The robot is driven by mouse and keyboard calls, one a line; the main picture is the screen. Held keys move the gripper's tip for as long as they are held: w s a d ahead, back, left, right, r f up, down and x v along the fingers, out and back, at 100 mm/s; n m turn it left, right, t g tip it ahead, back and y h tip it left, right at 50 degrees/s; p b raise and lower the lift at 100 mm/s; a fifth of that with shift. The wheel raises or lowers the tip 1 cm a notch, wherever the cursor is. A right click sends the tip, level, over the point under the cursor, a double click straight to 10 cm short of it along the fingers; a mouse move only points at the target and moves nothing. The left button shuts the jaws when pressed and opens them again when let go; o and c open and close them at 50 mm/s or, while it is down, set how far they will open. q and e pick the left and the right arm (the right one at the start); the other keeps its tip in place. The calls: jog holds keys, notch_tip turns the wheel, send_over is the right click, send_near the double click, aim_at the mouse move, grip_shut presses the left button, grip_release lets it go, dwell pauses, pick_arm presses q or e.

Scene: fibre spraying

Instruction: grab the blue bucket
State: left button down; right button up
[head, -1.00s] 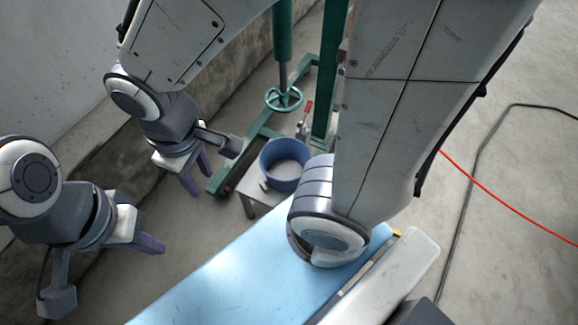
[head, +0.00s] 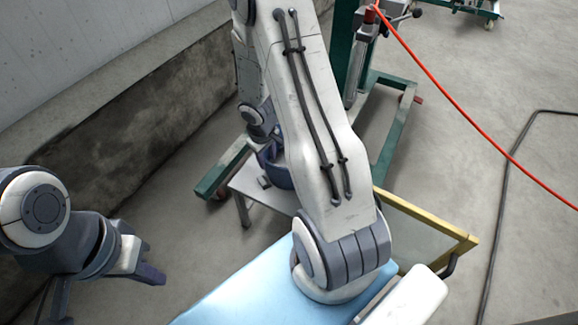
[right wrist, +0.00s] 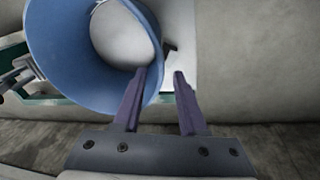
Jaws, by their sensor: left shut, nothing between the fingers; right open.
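The blue bucket (head: 277,177) stands on a small grey table (head: 240,184) in the head view, mostly hidden behind my right arm. In the right wrist view the bucket (right wrist: 62,62) is large at upper left, with its open mouth facing the camera and something pale inside. My right gripper (right wrist: 159,72) is open at the bucket's right rim. One finger overlaps the bucket's mouth and the other is outside the rim; I cannot tell whether they touch it. My left gripper (head: 152,272) is shut and empty at the lower left, away from the bucket.
A green metal frame (head: 392,135) stands behind the table. A concrete wall (head: 95,75) runs along the left. A yellow-edged panel (head: 425,235) is right of my arm. A red hose (head: 470,115) and a dark cable (head: 500,210) cross the open floor at right.

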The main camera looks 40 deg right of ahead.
aim_at(270, 169)
jog(key=f+b, duration=0.1)
jog(key=f, duration=0.2)
jog(key=w+d+f+b, duration=0.1)
jog(key=f+b, duration=0.1)
jog(key=f, duration=0.1)
jog(key=f+b, duration=0.2)
jog(key=f, duration=0.1)
jog(key=shift+w+d, duration=0.15)
jog(key=shift+d, duration=0.15)
jog(key=shift+r, duration=0.1)
grip_shut()
dwell(0.9)
